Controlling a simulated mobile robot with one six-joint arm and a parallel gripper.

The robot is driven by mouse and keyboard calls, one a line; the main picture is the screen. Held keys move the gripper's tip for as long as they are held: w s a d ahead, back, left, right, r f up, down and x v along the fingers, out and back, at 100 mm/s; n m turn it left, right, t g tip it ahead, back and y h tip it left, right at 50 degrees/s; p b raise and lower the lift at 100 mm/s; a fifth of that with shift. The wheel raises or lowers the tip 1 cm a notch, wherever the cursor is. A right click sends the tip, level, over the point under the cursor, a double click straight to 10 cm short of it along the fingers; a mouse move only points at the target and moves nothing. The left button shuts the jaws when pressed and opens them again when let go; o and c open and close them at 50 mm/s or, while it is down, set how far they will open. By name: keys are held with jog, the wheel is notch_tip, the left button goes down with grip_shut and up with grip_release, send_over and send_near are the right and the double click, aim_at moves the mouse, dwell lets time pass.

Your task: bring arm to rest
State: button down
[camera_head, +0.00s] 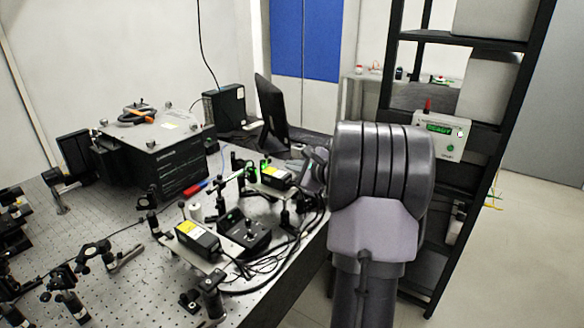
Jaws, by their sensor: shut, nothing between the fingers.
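My arm (380,200) stands upright in the right middle of the view, in front of the table's right edge. Its large grey rounded joint hides part of what is behind it. A smaller grey part of the arm shows just left of this joint, close to the cables on the bench. My gripper's fingers do not show in this view. I see nothing held.
The perforated optical table (125,283) fills the left, with several optical mounts, a black spectrometer box (160,165), yellow-labelled modules (198,236) and a monitor (271,115). A black shelf rack (519,110) with a green-display box (441,136) stands right. Floor (510,270) is clear at the far right.

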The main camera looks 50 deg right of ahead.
jog(key=shift+w, duration=0.15)
jog(key=w+a+r+n+g+y, duration=0.1)
jog(key=a+r+n+y, duration=0.15)
jog(key=a, duration=0.55)
jog(key=w+a+r+n+y, duration=0.1)
jog(key=a+n+y, duration=0.15)
jog(key=a, duration=0.65)
jog(key=w+a+r+n+g+y, duration=0.1)
jog(key=w+a+n, duration=0.15)
jog(key=a, duration=0.55)
jog(key=s+a+n+g+y, duration=0.1)
jog(key=s+a+n, duration=0.3)
jog(key=a, duration=0.4)
jog(key=s+a+n+g+y, duration=0.15)
jog(key=s+a+n, duration=0.25)
jog(key=a, duration=0.5)
jog(key=s+a+f+n+g+h, duration=0.1)
jog(key=s+a+n, duration=0.3)
jog(key=s, duration=0.5)
jog(key=s+a+f+n+g+h, duration=0.1)
jog(key=s+a+f+n, duration=0.3)
jog(key=s, duration=0.5)
jog(key=shift+a+n+g, duration=0.45)
jog(key=shift+n+g, duration=0.2)
